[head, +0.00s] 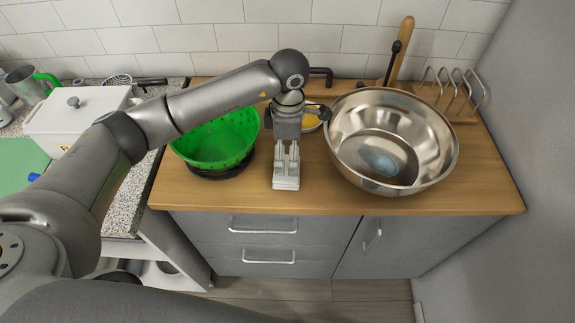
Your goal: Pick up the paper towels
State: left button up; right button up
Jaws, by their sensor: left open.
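I cannot make out any paper towels in the head view. My left gripper (286,180) points down over the wooden counter (310,200), between a green colander and a large metal bowl. Its fingers are open and nothing shows between them. How high the fingertips are above the counter is hard to tell. My left arm and gripper hide part of the counter behind them. My right gripper is not in view.
The green colander (215,143) stands left of the gripper, the metal bowl (390,140) right. A wire rack (455,88) is at the back right. A white lidded box (75,115) sits on the speckled counter at left. Bare wood lies along the front edge.

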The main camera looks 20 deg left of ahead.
aim_at(287, 168)
pick_arm(q)
jog(key=shift+s+f+p, duration=0.2)
jog(key=shift+f+p, duration=0.25)
jog(key=shift+f, duration=0.45)
jog(key=f+p, duration=0.1)
jog(key=f, duration=0.1)
jog(key=f+p, duration=0.1)
jog(key=f, duration=0.1)
jog(key=shift+w+a, duration=0.1)
jog(key=shift+a, duration=0.1)
jog(key=shift+f, duration=0.25)
jog(key=shift+w+f, duration=0.1)
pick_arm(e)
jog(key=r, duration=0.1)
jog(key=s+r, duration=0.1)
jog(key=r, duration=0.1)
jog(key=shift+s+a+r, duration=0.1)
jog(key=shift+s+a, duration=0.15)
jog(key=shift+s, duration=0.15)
pick_arm(q)
jog(key=c, duration=0.6)
jog(key=shift+c, duration=0.2)
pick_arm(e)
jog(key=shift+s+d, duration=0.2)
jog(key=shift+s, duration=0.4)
